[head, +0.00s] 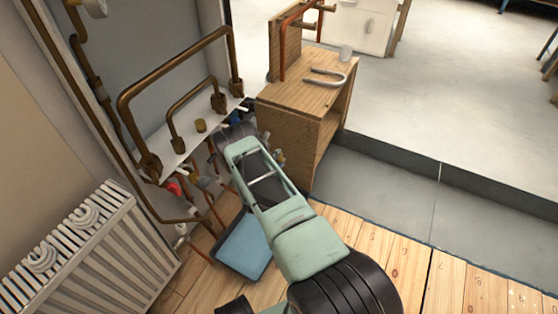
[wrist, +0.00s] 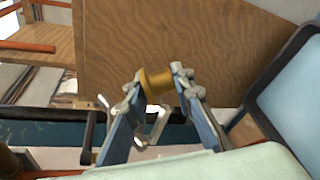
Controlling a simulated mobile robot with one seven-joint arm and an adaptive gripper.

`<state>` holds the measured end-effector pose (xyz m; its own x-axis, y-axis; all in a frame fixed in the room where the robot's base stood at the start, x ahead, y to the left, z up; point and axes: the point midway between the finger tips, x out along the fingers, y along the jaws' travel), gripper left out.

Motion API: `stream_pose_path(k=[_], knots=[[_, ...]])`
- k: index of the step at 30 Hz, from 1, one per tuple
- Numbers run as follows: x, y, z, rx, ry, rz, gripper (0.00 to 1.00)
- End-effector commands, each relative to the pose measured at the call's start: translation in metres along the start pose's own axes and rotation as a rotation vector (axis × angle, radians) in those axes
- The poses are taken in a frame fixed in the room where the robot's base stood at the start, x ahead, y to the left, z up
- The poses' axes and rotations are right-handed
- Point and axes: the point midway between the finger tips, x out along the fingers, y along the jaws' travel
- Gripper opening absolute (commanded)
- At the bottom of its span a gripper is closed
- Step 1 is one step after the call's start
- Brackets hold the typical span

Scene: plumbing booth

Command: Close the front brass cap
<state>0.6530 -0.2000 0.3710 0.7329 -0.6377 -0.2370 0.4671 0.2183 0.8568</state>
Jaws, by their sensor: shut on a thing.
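In the wrist view, a round brass cap (wrist: 157,84) with a flanged rim sits between the fingertips of my gripper (wrist: 158,86). Both blue-grey fingers touch its sides, so the gripper is shut on it. A grey metal lever or bracket (wrist: 157,126) shows below the cap, between the fingers. In the head view, my arm hides the fingers and the held cap. I cannot tell from these views whether the held cap sits on a pipe or fitting.
A wooden cabinet (head: 290,134) stands right beside my arm; its side fills the wrist view's background. Copper pipes (head: 177,66) rise from the white shelf (head: 172,146). A blue bin (head: 243,247) lies below, and a white radiator (head: 92,250) stands at left. Open floor lies at right.

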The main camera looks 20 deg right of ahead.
Motion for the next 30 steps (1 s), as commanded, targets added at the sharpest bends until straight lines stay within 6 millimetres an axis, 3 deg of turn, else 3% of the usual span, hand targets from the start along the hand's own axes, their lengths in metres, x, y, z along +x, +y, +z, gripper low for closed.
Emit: stream_pose_path(k=[1, 14, 15, 18, 30], knots=[[-0.004, -0.007, -0.0013, -0.007, 0.001, -0.015, 0.0], [-0.0044, -0.007, -0.001, -0.014, 0.001, -0.018, 0.0], [-0.0044, -0.007, -0.0011, -0.014, 0.001, -0.018, 0.25], [-0.0036, -0.0054, -0.0008, -0.013, 0.001, -0.015, 0.36], [-0.0092, -0.0019, -0.0012, -0.015, 0.002, -0.009, 0.36]])
